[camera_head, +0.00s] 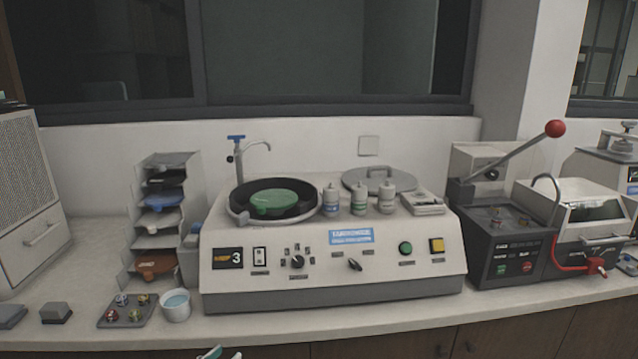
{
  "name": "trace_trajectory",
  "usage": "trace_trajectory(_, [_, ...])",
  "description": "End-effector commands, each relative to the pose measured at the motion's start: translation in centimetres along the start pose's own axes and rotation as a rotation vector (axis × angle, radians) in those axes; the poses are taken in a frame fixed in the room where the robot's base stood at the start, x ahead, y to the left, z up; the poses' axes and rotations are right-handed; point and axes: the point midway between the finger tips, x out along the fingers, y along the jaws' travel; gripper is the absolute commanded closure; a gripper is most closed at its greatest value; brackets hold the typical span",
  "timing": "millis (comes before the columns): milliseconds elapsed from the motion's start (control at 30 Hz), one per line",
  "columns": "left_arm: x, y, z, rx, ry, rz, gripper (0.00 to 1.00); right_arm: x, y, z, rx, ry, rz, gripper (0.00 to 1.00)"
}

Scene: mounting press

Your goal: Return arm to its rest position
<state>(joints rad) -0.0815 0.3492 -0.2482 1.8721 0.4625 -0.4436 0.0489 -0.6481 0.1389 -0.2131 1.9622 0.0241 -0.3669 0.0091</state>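The mounting press (515,262) stands on the right of the counter, a dark box with a beige back part. Its lever (520,152) slants up to the right and ends in a red ball (555,129). Small coloured pieces sit on its top. A small teal and white tip (218,353) shows at the bottom edge, left of centre. It looks like the end of my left gripper, but most of it is cut off, so its opening cannot be told. It is far from the press and in front of the counter. My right gripper is not in view.
A grinder-polisher (300,292) with a green disc fills the middle of the counter (400,312). Three bottles stand on it. A sloped rack (150,242), a white cup (175,306) and a sample tray (110,318) are left. A clear-lidded machine (590,215) stands right of the press.

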Motion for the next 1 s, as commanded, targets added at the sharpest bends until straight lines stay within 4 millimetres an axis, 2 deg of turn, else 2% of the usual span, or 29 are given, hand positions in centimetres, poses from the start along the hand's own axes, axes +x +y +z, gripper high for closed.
trace_trajectory(33, [-1.6, 1.6, 3.5, -0.005, -0.043, -0.006, 0.71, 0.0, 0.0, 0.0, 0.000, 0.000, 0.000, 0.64])
trace_trajectory(200, [-7.4, 5.8, 12.3, 0.017, -0.166, -0.034, 0.71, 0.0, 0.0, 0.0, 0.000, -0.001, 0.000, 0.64])
trace_trajectory(300, [-10.9, 7.8, 16.3, 0.032, -0.232, -0.048, 0.71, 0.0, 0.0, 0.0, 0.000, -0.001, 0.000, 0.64])
trace_trajectory(400, [-13.8, 9.3, 19.0, 0.047, -0.284, -0.058, 0.71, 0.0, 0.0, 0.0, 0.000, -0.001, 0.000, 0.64])
trace_trajectory(500, [-15.7, 10.3, 20.6, 0.058, -0.317, -0.064, 0.71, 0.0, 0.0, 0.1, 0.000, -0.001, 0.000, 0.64])
trace_trajectory(600, [-16.6, 10.7, 21.2, 0.064, -0.331, -0.066, 0.71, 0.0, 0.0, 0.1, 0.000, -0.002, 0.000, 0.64])
trace_trajectory(1000, [-16.7, 10.8, 21.4, 0.066, -0.334, -0.066, 0.71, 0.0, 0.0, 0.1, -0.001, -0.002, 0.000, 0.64])
